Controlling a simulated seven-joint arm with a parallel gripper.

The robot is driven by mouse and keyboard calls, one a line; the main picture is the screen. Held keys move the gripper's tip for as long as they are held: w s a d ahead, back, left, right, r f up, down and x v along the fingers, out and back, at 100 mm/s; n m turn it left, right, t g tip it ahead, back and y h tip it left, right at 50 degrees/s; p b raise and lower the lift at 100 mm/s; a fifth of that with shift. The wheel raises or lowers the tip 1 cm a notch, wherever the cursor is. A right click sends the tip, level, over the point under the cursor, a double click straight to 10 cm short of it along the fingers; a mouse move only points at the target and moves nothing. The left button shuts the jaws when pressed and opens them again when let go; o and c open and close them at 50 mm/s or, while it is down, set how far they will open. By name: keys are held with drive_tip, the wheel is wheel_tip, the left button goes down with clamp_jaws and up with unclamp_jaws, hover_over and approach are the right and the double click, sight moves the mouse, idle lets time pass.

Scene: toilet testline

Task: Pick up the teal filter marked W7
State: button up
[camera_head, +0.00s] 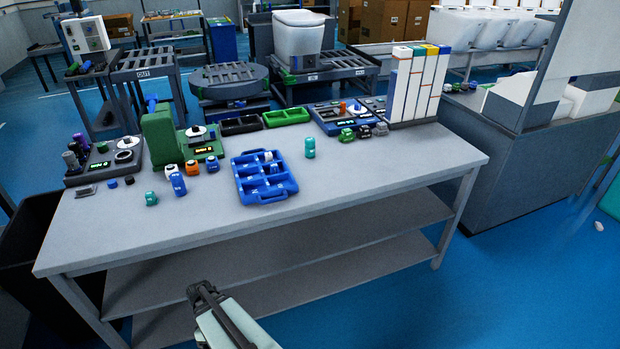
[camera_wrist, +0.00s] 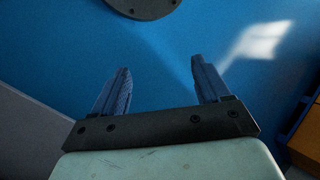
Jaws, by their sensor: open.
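Two teal pieces stand on the grey workbench (camera_head: 350,178) in the head view. One teal cylinder (camera_head: 310,148) stands upright to the right of the blue compartment tray. A shorter teal piece (camera_head: 151,199) sits near the bench's front left. Their markings are too small to read, so I cannot tell which is W7. My gripper (camera_head: 203,290) is in front of the bench, apart from both pieces. In the wrist view my gripper (camera_wrist: 155,82) is open, with nothing between its fingers and blue floor beyond them.
The blue tray (camera_head: 264,198) lies mid-bench and holds a few small items. A green press-like device (camera_head: 160,140), orange, white and blue pieces (camera_head: 178,184), and a tall block of white columns (camera_head: 418,85) stand around it. The bench's front right is clear.

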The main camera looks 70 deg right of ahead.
drive_tip(key=s+d+r+n+t+y, duration=0.1)
drive_tip(key=s+d+r+n+t, duration=0.2)
drive_tip(key=d+r, duration=1.2)
drive_tip(key=s+d+r+n+t+y, duration=0.1)
drive_tip(key=s+d+r+n+t, duration=0.15)
drive_tip(key=d+r, duration=1.25)
wheel_tip(320, 180, up, 14)
drive_tip(key=n+h, duration=0.5)
drive_tip(key=h, duration=0.1)
hover_over(310, 146)
drive_tip(key=w+d, duration=0.1)
drive_tip(key=d, duration=0.1)
drive_tip(key=shift+g, duration=0.45)
drive_tip(key=f, duration=0.8)
drive_tip(key=shift+w+a+f, duration=0.1)
drive_tip(key=shift+w+f, duration=0.05)
drive_tip(key=shift+w, duration=0.05)
drive_tip(key=shift+s+f, duration=0.2)
drive_tip(key=shift+f, duration=2.45)
drive_tip(key=shift+c, duration=0.3)
